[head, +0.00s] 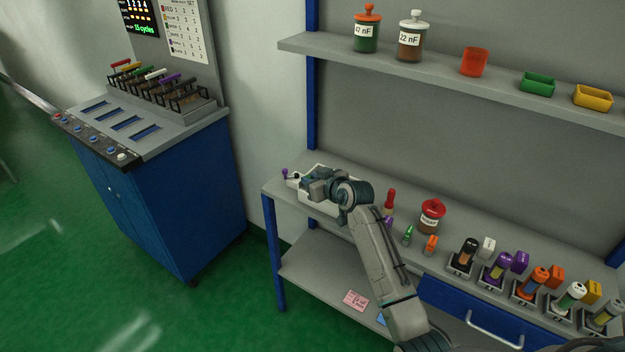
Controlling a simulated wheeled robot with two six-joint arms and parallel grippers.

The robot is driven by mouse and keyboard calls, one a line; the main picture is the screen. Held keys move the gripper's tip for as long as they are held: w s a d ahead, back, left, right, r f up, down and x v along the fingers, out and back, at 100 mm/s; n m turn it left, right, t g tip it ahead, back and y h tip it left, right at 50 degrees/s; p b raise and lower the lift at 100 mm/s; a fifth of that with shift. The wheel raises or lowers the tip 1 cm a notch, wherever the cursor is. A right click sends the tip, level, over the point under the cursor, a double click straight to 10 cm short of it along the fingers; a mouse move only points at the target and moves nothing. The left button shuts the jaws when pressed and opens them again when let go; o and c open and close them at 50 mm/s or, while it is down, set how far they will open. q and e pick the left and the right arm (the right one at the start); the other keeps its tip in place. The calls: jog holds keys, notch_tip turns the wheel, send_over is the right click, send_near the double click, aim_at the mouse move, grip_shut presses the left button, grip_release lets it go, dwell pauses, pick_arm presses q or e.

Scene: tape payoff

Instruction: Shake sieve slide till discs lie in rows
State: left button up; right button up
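A white tray-like piece (314,202) lies at the left end of the workbench, partly hidden under my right arm; it may be the sieve slide, but I cannot tell for certain. My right gripper (299,181) is over its back left part, low and close to it. Whether the fingers are open, shut or touching it is too small to tell. A small purple-topped piece (285,173) stands just left of the gripper. I cannot make out any discs or rows. My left gripper is not in view.
The grey workbench (272,187) holds a red-lidded jar (432,216), small coloured bottles and several capped tubes in stands at the right. A shelf (330,46) with jars and bins hangs above. A blue cabinet machine (170,195) stands left, across a floor gap.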

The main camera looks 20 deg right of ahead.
grip_shut()
jog(key=shift+s, duration=0.1)
jog(key=s+d+p, duration=0.1)
jog(key=s, duration=0.1)
jog(key=s+d+p, duration=0.1)
jog(key=s+d, duration=0.1)
jog(key=shift+d+r, duration=0.1)
jog(key=o, duration=0.6)
grip_release()
jog(key=shift+o, duration=0.5)
jog(key=shift+s+d, duration=0.1)
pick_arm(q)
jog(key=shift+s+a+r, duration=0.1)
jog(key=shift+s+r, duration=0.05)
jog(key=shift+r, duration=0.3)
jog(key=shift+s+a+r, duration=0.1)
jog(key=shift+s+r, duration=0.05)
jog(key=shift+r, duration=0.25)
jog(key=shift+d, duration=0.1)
